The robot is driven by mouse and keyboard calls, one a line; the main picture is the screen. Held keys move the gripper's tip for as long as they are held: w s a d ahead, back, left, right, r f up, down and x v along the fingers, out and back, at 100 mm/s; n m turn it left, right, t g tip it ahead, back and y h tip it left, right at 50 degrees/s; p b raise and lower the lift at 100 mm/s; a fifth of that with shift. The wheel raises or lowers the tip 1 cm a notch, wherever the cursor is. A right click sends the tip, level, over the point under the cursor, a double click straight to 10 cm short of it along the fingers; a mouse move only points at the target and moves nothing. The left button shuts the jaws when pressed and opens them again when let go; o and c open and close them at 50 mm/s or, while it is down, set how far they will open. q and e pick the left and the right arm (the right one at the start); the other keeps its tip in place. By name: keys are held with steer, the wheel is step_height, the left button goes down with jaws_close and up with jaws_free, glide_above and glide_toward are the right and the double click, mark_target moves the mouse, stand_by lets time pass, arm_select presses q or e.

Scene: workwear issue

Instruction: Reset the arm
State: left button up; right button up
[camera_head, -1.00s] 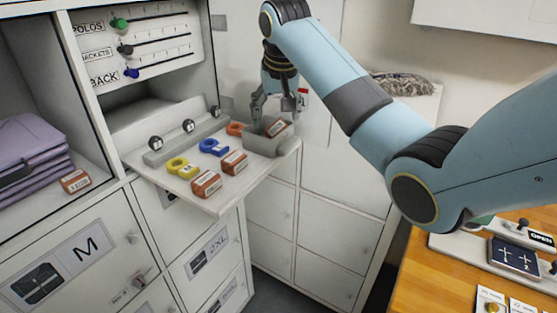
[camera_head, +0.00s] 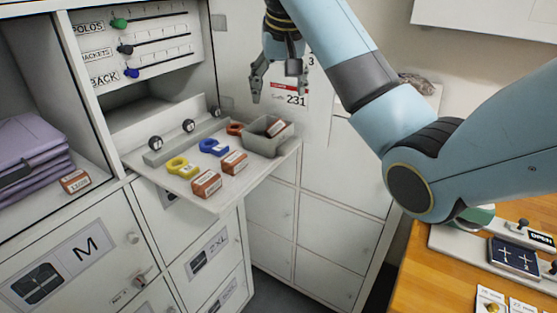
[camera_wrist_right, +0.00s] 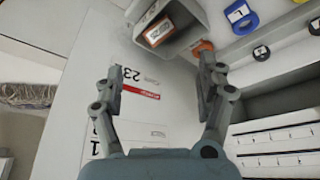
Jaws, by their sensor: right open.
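My right gripper (camera_head: 278,88) is open and empty in the head view, raised above the fold-down shelf in front of the cabinet side. In the right wrist view its two fingers (camera_wrist_right: 158,85) stand wide apart with nothing between them. Below it, a small grey bin (camera_head: 260,145) stands at the shelf's right end with an orange-brown labelled block (camera_head: 276,126) in it. The bin also shows at the top of the wrist view (camera_wrist_right: 192,12), apart from the fingers. My left gripper is in neither view.
The shelf (camera_head: 215,205) also carries yellow rings (camera_head: 177,166), a blue ring (camera_head: 214,147), an orange ring (camera_head: 235,129) and orange-brown blocks (camera_head: 207,184). Slider rails (camera_head: 150,45) are behind. Folded purple clothes (camera_head: 30,150) lie at left. A wooden counter (camera_head: 440,275) is at lower right.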

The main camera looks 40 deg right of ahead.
steer(key=s+a+f+n, duration=0.3)
steer(key=s+a+f, duration=0.1)
steer(key=s+f, duration=0.8)
steer(key=s+a+f+n+y, duration=0.1)
steer(key=s+a+f, duration=0.1)
steer(key=s, duration=0.8)
steer(key=s+a+f+n, duration=0.1)
steer(key=s+n, duration=0.1)
steer(key=s, duration=0.8)
step_height(320, 180, down, 39)
steer(key=s+d+g+b, duration=0.2)
steer(key=b, duration=1.1)
steer(key=s+f+b, duration=0.3)
steer(key=s+f, duration=0.3)
steer(key=f, duration=0.3)
steer(key=s+f+b, duration=0.4)
steer(key=s+f, duration=0.2)
steer(key=f, duration=0.3)
steer(key=s+d+f+g+b, duration=0.1)
steer(key=s+f+b, duration=0.3)
steer(key=f, duration=0.6)
steer(key=s, duration=0.2)
steer(key=shift+s+m, duration=0.35)
steer(key=shift+m, duration=0.05)
